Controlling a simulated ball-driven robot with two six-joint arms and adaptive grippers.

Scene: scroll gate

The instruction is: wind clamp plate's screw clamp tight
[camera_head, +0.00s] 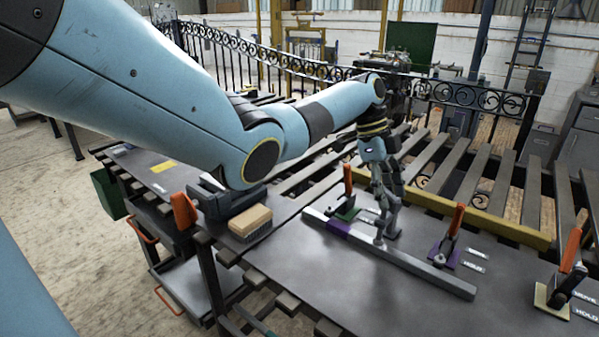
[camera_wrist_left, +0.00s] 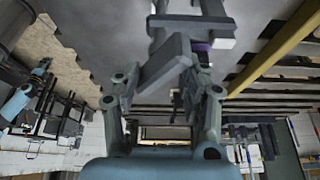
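My left gripper (camera_head: 384,232) points down at the long grey bar (camera_head: 425,273) on the dark bench. Its fingers also show in the left wrist view (camera_wrist_left: 185,62), with grey parts close around the tips; whether they grip anything is unclear. The bar has a purple band (camera_head: 335,229). Orange-handled clamps stand by it: one on a green plate (camera_head: 348,214) left of the gripper, one on a purple plate (camera_head: 440,259) to its right. Another, on a tan plate (camera_head: 551,303), stands at far right. I cannot pick out the screw clamp for certain. My right gripper is out of view.
A yellow rail (camera_head: 480,219) runs behind the bar. White label strips (camera_head: 473,266) lie by the clamps. A scroll gate (camera_head: 245,62) stands behind. The front of the plate is clear.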

